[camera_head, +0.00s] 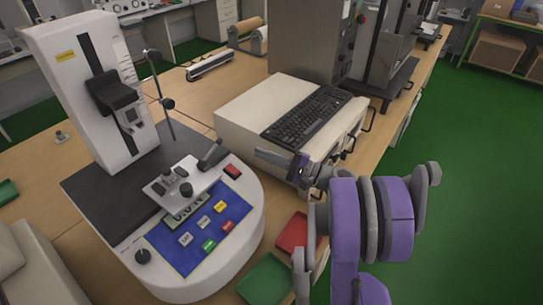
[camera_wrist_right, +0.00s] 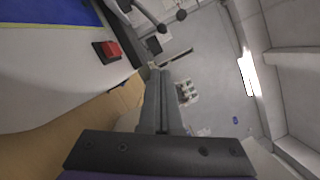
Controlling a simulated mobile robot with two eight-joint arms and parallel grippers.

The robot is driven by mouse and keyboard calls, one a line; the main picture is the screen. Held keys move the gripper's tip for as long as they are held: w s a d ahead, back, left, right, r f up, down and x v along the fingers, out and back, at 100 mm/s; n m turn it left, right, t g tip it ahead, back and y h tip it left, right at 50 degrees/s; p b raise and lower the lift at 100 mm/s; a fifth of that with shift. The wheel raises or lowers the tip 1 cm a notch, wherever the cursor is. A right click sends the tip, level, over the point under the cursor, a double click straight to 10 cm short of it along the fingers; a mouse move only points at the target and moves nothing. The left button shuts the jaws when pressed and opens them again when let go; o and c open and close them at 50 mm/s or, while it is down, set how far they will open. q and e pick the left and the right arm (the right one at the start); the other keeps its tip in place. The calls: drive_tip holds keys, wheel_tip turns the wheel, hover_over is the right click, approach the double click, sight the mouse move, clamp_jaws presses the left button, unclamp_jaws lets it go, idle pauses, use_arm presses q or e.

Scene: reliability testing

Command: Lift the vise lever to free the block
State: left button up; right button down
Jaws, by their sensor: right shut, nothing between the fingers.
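A small grey vise (camera_head: 165,190) sits on the white testing machine's base, behind the blue control panel. A dark lever (camera_head: 212,156) sticks up at a tilt from the vise's right side. Small dark parts sit on top of the vise; I cannot tell which is the block. My right gripper (camera_head: 262,156) is shut and empty, to the right of the lever and apart from it, pointing left. Its closed fingers also show in the right wrist view (camera_wrist_right: 156,75). My left gripper is not in view.
The testing machine (camera_head: 75,70) has a tall white column, a thin rod and a red button (camera_head: 232,170). A keyboard (camera_head: 305,115) lies on a beige case (camera_head: 245,112) behind my right gripper. Red (camera_head: 293,232) and green (camera_head: 265,280) trays lie right of the base.

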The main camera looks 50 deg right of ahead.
sight(211, 151)
use_arm(q)
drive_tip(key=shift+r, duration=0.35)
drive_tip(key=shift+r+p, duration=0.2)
drive_tip(key=shift+p, duration=0.25)
use_arm(e)
drive_tip(key=w+a, duration=0.1)
drive_tip(key=w, duration=0.1)
drive_tip(key=w+a+r, duration=0.1)
drive_tip(key=w, duration=0.1)
drive_tip(key=w+a+r, duration=0.1)
drive_tip(key=a, duration=0.1)
drive_tip(key=shift+w+r, duration=0.1)
drive_tip(key=shift+w, duration=0.3)
drive_tip(key=shift+w+a+r, duration=0.2)
drive_tip(key=shift+a, duration=0.25)
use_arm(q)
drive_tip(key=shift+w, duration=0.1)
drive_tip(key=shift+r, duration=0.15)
use_arm(e)
drive_tip(key=shift+r, duration=0.1)
use_arm(q)
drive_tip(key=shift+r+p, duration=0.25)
drive_tip(key=shift+p, duration=0.1)
use_arm(e)
drive_tip(key=shift+r+n, duration=0.2)
drive_tip(key=shift+n, duration=0.2)
